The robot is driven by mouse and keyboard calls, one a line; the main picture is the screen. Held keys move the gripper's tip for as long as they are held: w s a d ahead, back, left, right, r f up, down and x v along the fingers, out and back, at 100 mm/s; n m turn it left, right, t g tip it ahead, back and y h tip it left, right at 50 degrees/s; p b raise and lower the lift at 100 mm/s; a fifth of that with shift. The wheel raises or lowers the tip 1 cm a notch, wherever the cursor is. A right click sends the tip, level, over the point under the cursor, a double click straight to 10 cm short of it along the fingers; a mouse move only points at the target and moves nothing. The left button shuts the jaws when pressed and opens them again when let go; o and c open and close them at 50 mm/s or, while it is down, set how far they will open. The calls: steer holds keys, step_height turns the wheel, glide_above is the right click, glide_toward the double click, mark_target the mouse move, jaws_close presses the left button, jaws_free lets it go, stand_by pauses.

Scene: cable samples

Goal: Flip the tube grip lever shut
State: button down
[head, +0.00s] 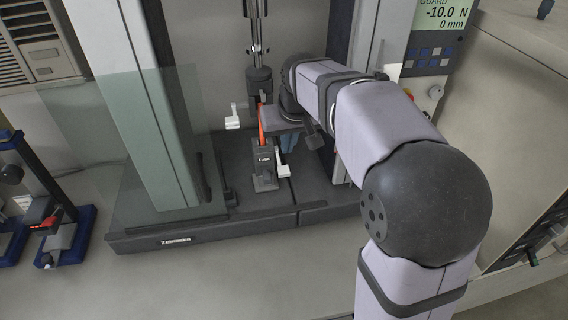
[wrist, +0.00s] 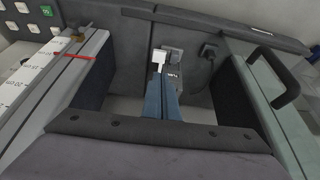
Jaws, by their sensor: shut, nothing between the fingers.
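A dark lower grip block (head: 264,160) with a small white label stands on the test machine's base. Its white lever (head: 283,171) sticks out at its right side. In the wrist view the white lever (wrist: 159,56) appears just beyond my fingertips; I cannot tell whether they touch. My gripper (head: 288,146) has its blue fingers together and empty, just above and right of the block in the head view. The closed fingers also show in the wrist view (wrist: 160,82). An orange-red cable sample (head: 261,124) rises from the block, partly hidden by my gripper.
A dark upper grip (head: 259,82) hangs above, and another white lever (head: 233,117) sits to its left. A clear guard panel (head: 150,140) stands at left. A display (head: 446,18) reads -10.0 N and 0 mm. Blue-based fixtures (head: 62,238) lie far left. The front bench is clear.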

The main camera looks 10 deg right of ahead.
mark_target(283, 169)
steer(key=shift+s+r, duration=0.15)
steer(key=shift+r, duration=0.8)
steer(key=shift+f, duration=0.15)
steer(key=p+x, duration=0.1)
steer(key=x, duration=0.3)
steer(key=p+x, duration=0.2)
steer(key=x, duration=0.3)
steer(key=p+x, duration=0.1)
steer(key=x, duration=0.3)
steer(key=shift+s+f, duration=0.15)
steer(key=shift+f, duration=0.3)
steer(key=shift+f, duration=0.15)
